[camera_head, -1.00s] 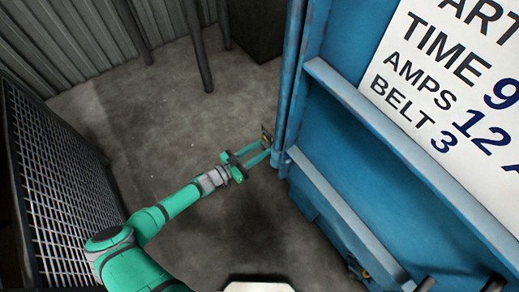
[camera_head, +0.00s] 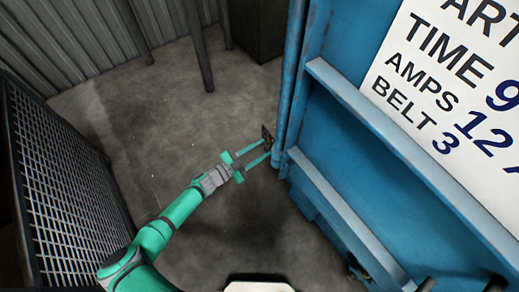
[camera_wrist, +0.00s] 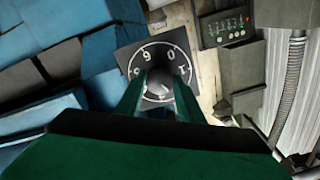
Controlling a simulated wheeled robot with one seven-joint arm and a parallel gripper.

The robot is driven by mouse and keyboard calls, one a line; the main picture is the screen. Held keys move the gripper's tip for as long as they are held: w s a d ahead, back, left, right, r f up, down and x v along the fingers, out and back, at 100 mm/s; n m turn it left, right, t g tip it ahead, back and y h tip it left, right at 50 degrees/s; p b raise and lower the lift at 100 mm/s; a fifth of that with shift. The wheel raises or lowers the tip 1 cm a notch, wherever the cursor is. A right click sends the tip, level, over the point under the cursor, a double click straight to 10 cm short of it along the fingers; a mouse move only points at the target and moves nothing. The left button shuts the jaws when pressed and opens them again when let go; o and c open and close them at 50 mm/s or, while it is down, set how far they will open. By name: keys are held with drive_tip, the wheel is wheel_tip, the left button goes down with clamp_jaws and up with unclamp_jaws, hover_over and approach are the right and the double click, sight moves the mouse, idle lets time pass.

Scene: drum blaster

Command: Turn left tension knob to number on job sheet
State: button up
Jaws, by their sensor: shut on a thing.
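In the head view the plate (camera_head: 267,136) is a small dark patch beside the blue machine's edge. My gripper (camera_head: 265,149) reaches it from the lower left; in the wrist view its green fingers (camera_wrist: 158,88) are shut on the knob's two sides. The fingers hide the lower dial. The job sheet (camera_head: 425,90) reads TIME 9, AMPS 12 A, BELT 3.
The blue machine (camera_head: 345,150) fills the right, with ledges and a post near my gripper. A mesh cage (camera_head: 65,170) stands left of my arm. Dark legs stand at the back. Bare concrete floor (camera_head: 165,120) lies between. The wrist view shows a small control panel (camera_wrist: 225,27).

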drive_tip(key=m, duration=0.4)
drive_tip(key=shift+d, duration=0.1)
drive_tip(key=shift+m, duration=2.1)
drive_tip(key=shift+d, duration=0.1)
drive_tip(key=o, duration=1.1)
drive_tip(key=shift+c, duration=0.2)
drive_tip(key=v, duration=1.1)
